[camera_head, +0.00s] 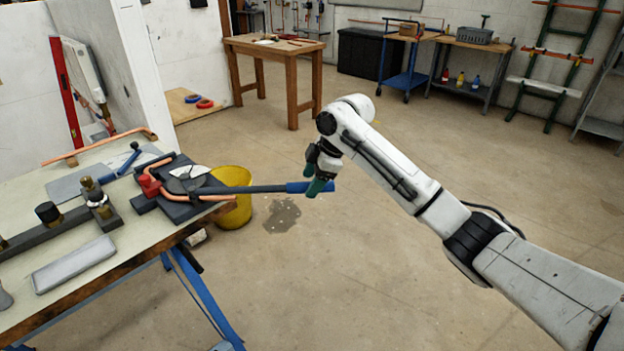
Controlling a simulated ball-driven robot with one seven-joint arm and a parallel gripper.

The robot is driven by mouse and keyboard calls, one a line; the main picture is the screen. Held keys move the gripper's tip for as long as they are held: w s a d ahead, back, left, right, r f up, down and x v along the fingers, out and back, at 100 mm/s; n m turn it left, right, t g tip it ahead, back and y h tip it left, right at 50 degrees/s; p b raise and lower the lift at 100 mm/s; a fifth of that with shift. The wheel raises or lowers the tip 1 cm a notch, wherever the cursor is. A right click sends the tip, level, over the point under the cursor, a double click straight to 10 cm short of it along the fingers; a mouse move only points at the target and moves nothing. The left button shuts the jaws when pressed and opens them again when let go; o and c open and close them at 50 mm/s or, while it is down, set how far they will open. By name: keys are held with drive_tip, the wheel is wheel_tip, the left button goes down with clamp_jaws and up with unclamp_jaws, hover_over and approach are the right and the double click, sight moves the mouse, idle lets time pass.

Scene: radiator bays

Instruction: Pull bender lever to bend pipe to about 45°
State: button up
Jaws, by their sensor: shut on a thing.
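The pipe bender (187,183) sits at the right corner of the workbench, with a red block (150,184) on its left side. Its long lever (250,189) reaches out to the right past the bench edge and ends in a blue grip (300,187). A copper pipe (178,200) lies in the bender and curves around its near side; its exact bend angle is hard to tell. My gripper (318,184) is shut on the blue grip from above, off the bench over open floor.
The workbench (95,290) also carries brass fittings (94,192), a grey bar (73,264) and another copper pipe (100,146). A yellow bucket (233,208) stands on the floor behind its corner, near a dark wet patch (282,215). The floor in front is clear.

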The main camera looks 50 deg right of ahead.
drive_tip(key=shift+d+r, duration=0.1)
drive_tip(key=shift+d, duration=0.05)
drive_tip(key=v, duration=1)
drive_tip(key=shift+s+r, duration=0.2)
